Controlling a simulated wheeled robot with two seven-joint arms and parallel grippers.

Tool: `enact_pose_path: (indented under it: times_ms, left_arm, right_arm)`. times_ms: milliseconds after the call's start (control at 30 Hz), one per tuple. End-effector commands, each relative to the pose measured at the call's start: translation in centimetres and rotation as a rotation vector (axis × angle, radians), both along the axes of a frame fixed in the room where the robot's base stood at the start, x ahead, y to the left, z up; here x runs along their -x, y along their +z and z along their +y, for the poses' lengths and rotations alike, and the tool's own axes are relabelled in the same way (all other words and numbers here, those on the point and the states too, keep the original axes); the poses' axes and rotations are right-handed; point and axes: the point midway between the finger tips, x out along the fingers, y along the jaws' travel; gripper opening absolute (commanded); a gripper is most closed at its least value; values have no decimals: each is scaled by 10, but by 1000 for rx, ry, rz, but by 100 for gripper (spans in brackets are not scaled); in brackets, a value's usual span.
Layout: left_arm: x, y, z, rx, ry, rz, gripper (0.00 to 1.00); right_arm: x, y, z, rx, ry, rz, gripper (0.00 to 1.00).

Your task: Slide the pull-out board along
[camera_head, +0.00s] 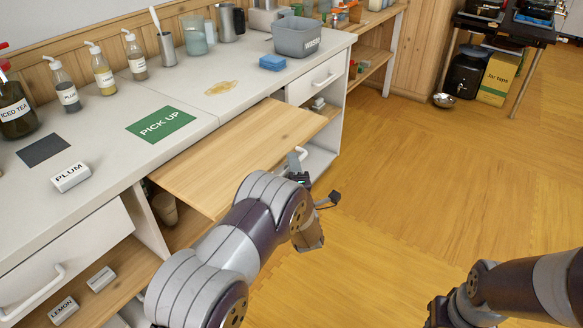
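The pull-out board (225,160) is a flat light-wood panel. It sticks out from under the white counter top (215,105), over the floor side. A white bar handle (301,152) shows by its front edge, toward the right end. My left gripper (308,178) is at that front edge, close beside the handle. My own forearm and wrist cover part of it, so its finger gap and any contact with the handle are hidden.
A green PICK UP mat (161,124), a PLUM block (71,177), pump bottles (103,73) and a grey tub (297,37) stand on the counter. A drawer (318,80) is right of the board, another (70,262) at lower left.

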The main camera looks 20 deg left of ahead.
Motion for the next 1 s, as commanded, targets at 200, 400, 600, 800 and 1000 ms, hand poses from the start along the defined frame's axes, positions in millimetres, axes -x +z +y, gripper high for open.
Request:
enact_pose_path:
  times_ms: [200, 400, 600, 800, 1000]
  left_arm:
    - [-4, 1, 2, 0, 0, 0, 39]
    - [-4, 1, 2, 0, 0, 0, 0]
    - [-4, 0, 3, 0, 0, 0, 0]
    - [-10, -2, 23, 0, 4, -1, 0]
    - [-27, -4, 70, 0, 7, -5, 0]
  right_arm:
    - [0, 0, 0, 0, 0, 0, 43]
    - [0, 0, 0, 0, 0, 0, 43]
    - [0, -1, 0, 0, 0, 0, 43]
    - [0, -10, 0, 0, 0, 0, 43]
    - [0, -30, 0, 0, 0, 0, 43]
